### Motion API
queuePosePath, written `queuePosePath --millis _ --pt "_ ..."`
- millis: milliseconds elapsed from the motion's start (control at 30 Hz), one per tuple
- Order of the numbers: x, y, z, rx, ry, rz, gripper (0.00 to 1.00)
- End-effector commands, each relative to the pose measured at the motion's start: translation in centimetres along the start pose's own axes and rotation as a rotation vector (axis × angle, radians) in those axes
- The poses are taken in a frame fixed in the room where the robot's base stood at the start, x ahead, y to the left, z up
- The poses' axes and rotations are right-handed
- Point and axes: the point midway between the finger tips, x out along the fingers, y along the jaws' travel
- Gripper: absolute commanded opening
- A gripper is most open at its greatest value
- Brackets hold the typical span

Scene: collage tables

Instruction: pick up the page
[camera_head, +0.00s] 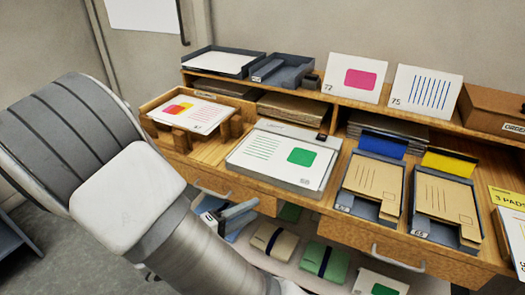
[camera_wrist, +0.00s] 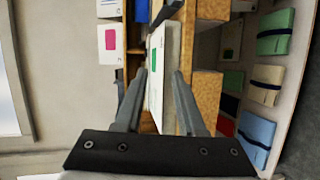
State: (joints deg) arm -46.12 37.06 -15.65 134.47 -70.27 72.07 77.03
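A white page (camera_head: 284,157) with green lines and a green square lies flat on a grey tray on the wooden desk, in the middle of the head view. Another white page (camera_head: 190,113) with a red and yellow picture lies further left on a wooden holder. In the wrist view my gripper (camera_wrist: 158,75) is open. The page with the green square (camera_wrist: 154,88) shows edge-on in the gap between the fingers as seen, apparently beyond the tips; I cannot tell the distance or whether they touch. In the head view my arm covers the lower left.
Two grey trays with brown envelopes (camera_head: 374,178) (camera_head: 447,193) stand to the right. White cards (camera_head: 355,78) (camera_head: 425,91) stand upright on the raised back shelf. Dark trays (camera_head: 283,72) are left of them. Banded notebooks (camera_head: 272,240) lie on the shelf below.

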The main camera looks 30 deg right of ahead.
Motion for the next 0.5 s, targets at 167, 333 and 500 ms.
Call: queuePosePath --millis 167,333,500 --pt "-0.7 -4.0 -3.0 -0.019 0.179 0.146 0.39" --pt "-1.2 -5.5 -4.4 -0.020 0.272 0.200 0.39" --pt "0.2 -5.3 -5.2 -0.017 0.289 0.212 0.39"
